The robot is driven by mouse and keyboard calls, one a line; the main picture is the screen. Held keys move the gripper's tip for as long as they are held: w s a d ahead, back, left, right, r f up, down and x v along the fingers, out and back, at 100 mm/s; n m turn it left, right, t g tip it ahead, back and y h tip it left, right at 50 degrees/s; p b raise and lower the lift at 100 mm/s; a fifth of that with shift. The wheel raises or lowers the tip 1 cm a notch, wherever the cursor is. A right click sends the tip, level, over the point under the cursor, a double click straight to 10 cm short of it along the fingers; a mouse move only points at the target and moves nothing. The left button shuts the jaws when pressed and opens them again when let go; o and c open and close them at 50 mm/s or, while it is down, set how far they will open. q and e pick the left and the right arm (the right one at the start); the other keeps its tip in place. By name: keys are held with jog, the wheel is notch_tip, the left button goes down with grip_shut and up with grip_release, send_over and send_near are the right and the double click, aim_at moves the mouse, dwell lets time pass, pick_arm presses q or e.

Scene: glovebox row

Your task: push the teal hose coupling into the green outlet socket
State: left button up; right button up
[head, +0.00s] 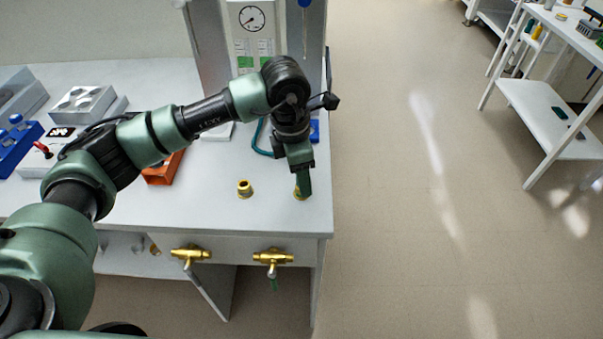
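My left gripper (303,187) points straight down at the right end of the white bench, its fingers directly over a brass-coloured socket (298,193). The fingers hide most of that socket, and I cannot make out a green mark on it. A second brass socket (245,188) stands uncovered to the left, with a dark opening. A teal hose (260,139) curves on the bench behind my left wrist. Its coupling is not clearly visible; the gripper and wrist hide that area. I cannot tell whether the fingers are closed on it. My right gripper is out of view.
Two brass valves (190,255) (273,258) stick out from the bench front; the right one has something green below it. An orange tray (163,168) and a blue rack (17,146) lie left. A gauge panel (252,30) stands behind. Open floor lies right.

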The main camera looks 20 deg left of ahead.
pick_arm(q)
jog(key=shift+r, duration=0.15)
jog(key=r, duration=0.2)
jog(key=r+b, duration=0.1)
jog(key=r, duration=0.4)
jog(key=shift+s+a+r, duration=0.25)
jog(key=shift+a, duration=0.15)
